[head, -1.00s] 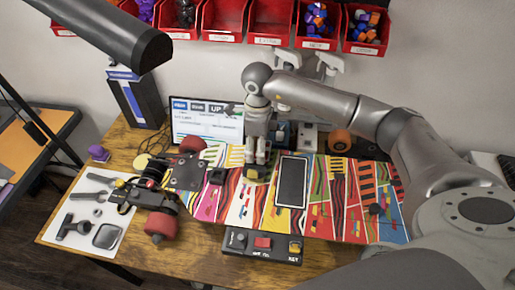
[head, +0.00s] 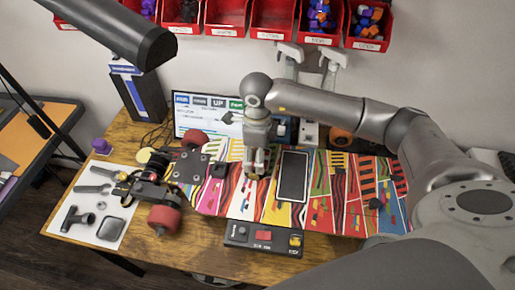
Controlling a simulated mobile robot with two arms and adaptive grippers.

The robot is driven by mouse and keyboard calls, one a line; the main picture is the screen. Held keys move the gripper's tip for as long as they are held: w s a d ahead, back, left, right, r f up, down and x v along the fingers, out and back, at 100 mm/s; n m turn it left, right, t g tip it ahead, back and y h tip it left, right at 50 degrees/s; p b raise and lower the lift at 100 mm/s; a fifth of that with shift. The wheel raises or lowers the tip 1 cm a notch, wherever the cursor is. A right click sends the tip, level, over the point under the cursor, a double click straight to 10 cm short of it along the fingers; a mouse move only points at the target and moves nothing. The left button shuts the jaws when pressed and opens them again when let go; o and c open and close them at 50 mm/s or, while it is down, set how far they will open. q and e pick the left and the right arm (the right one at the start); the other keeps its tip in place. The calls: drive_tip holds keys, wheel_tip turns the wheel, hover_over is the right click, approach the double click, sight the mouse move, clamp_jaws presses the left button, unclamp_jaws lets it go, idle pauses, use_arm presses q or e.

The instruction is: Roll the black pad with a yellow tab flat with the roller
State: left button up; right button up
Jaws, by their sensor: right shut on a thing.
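The skateboard deck (head: 345,205), covered in colourful stripes, lies on the wooden table. A black rectangular pad (head: 292,177) with a pale outline lies flat on it near the middle. I cannot make out a yellow tab on this pad. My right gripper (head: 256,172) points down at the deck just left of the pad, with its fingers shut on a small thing. The fingers mostly hide that thing, and I cannot tell whether it is the roller. No roller can be clearly identified elsewhere. My left gripper is not in view.
A truck with red wheels (head: 163,219) sits at the deck's left. A white tool mat (head: 93,238) lies left of it. A black switch box (head: 262,238) stands in front. A screen (head: 205,110) and red bins (head: 322,22) are behind. A dark rounded tube (head: 125,35) juts in upper left.

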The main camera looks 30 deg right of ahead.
drive_tip(key=shift+s+a+f, duration=0.1)
drive_tip(key=shift+s+f, duration=0.2)
drive_tip(key=shift+f, duration=0.05)
drive_tip(key=shift+w+b, duration=0.2)
drive_tip(key=shift+b, duration=0.2)
drive_tip(key=shift+w+d+r, duration=0.2)
drive_tip(key=shift+w+d, duration=0.1)
drive_tip(key=shift+d, duration=0.1)
drive_tip(key=shift+w+d+b, duration=0.5)
drive_tip(key=shift+w+b, duration=0.05)
drive_tip(key=shift+w, duration=0.15)
drive_tip(key=shift+w+d+r+b, duration=0.1)
drive_tip(key=shift+w+d+b, duration=0.55)
drive_tip(key=shift+w+d, duration=0.45)
drive_tip(key=shift+w+a+r, duration=0.1)
drive_tip(key=shift+w+a, duration=0.05)
wheel_tip(320, 180, up, 7)
drive_tip(key=p, duration=0.4)
